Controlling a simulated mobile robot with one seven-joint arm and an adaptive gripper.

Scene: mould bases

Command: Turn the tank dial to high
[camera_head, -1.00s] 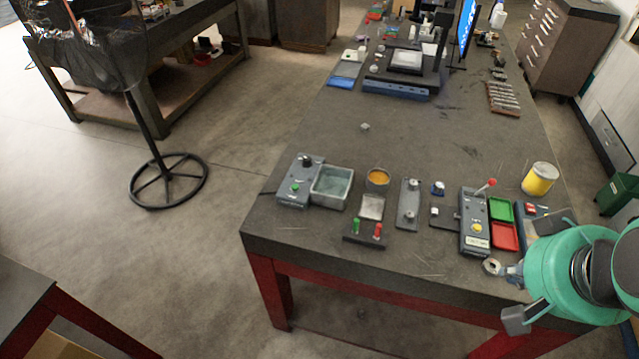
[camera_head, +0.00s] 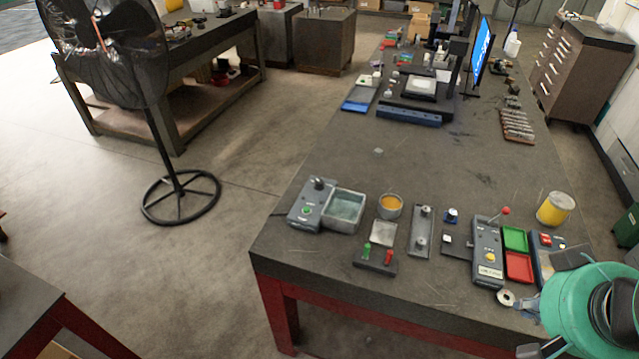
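The tank (camera_head: 345,209) is a grey, open-topped box with greyish liquid, near the front left corner of the workbench. A grey control box (camera_head: 309,211) adjoins its left side, with a black dial (camera_head: 318,184) at the back of its top and a green button (camera_head: 306,211) in front. The dial's setting is too small to read. My gripper (camera_head: 536,348) shows only in part at the bottom right, beside my green arm, well to the right of the dial. Its fingers are partly cut off, and I cannot tell whether they are open.
A yellow can (camera_head: 554,208) stands at right. The bench middle is mostly clear.

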